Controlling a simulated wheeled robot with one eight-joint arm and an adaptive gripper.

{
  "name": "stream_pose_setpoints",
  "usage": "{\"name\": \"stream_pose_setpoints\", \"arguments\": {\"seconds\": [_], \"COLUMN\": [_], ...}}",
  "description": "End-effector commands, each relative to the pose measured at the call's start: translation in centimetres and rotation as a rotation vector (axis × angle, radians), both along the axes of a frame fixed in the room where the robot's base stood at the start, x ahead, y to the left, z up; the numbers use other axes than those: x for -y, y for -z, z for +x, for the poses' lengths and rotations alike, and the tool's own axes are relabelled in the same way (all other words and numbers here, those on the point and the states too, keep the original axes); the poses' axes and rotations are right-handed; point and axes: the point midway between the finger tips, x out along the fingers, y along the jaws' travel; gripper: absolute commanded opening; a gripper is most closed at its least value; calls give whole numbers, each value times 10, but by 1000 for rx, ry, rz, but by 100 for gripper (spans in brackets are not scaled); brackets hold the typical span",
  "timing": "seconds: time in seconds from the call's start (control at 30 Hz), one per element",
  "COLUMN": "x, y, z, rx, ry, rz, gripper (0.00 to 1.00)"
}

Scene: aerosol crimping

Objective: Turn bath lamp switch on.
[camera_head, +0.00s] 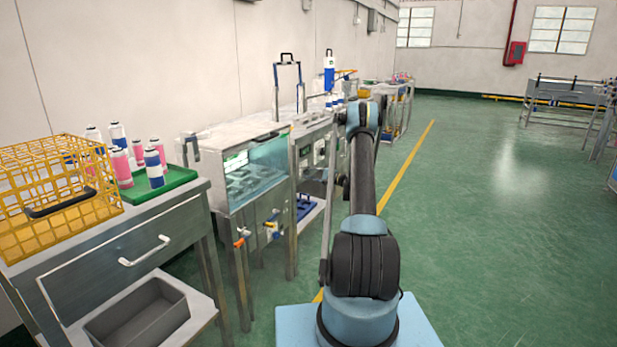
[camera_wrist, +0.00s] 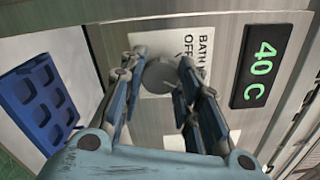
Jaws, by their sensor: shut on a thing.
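The bath lamp switch is a round grey knob (camera_wrist: 160,74) on a steel panel, seen in the wrist view. A white label (camera_wrist: 197,52) behind it reads "BATH" and "OFF"; the rest is covered by my fingers and the knob. My gripper (camera_wrist: 160,82) is shut on the knob, one finger on each side. Which way the knob points cannot be told. In the head view my arm reaches forward along the row of benches, and the gripper and the switch are hidden. A glass-walled water bath (camera_head: 262,165) stands left of the arm.
A black display (camera_wrist: 262,66) reading 40 C is right of the knob. A blue tray with pockets (camera_wrist: 38,100) lies at left. In the head view, a yellow wire crate (camera_head: 50,190) and a green tray (camera_head: 178,178) with cans stand at left. The floor (camera_head: 480,230) at right is clear.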

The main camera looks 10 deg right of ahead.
Motion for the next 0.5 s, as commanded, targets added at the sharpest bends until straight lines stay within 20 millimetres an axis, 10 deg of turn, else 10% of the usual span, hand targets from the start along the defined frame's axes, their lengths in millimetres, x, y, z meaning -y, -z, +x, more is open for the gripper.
{"name": "stream_pose_setpoints", "arguments": {"seconds": [0.13, 0.17, 0.23, 0.5], "x": [1, 1, 0, 0], "y": [2, 2, 2, 0], "z": [0, 0, 0, 0], "rx": [-1, -1, -1, 0], "ry": [1, 1, 0, 0], "rz": [-3, -3, -3, -1], "gripper": [6, 37, 51, 51]}}
